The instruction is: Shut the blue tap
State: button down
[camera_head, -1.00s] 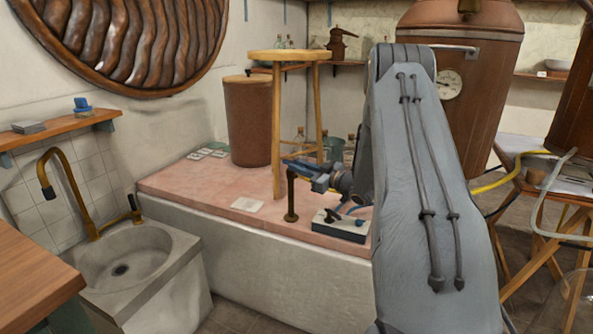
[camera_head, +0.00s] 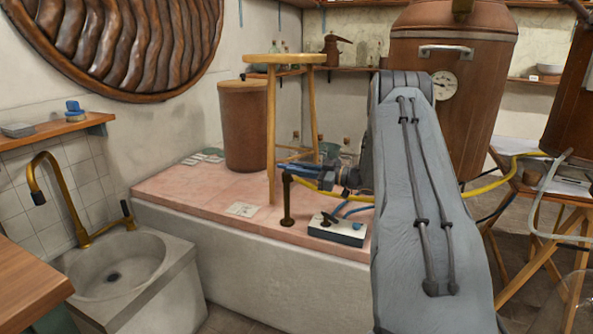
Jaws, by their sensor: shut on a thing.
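The blue tap (camera_head: 287,204) shows as a dark upright pipe near the front edge of the pink-topped bench, with blue at its top. My gripper (camera_head: 294,172), small and dark blue-grey, is at the top of this pipe, just in front of a stool leg. It is shut on the tap's blue part. The fingertips and the tap's handle blend together, so the handle's exact angle is hard to tell.
A white box (camera_head: 337,233) with a dark lever and blue hose sits right of the tap. A yellow hose (camera_head: 340,197) runs behind it. A wooden stool (camera_head: 271,135) stands on the bench (camera_head: 180,184). A stone sink (camera_head: 165,262) is at left.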

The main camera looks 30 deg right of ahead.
jog(key=c, duration=1.7)
grip_release()
jog(key=shift+w+a+r, duration=0.1)
jog(key=shift+w+a, duration=0.05)
jog(key=shift+s+d, duration=0.4)
jog(key=shift+d, duration=0.05)
jog(key=v, duration=0.6)
jog(key=shift+s+d, duration=0.15)
jog(key=shift+s, duration=0.2)
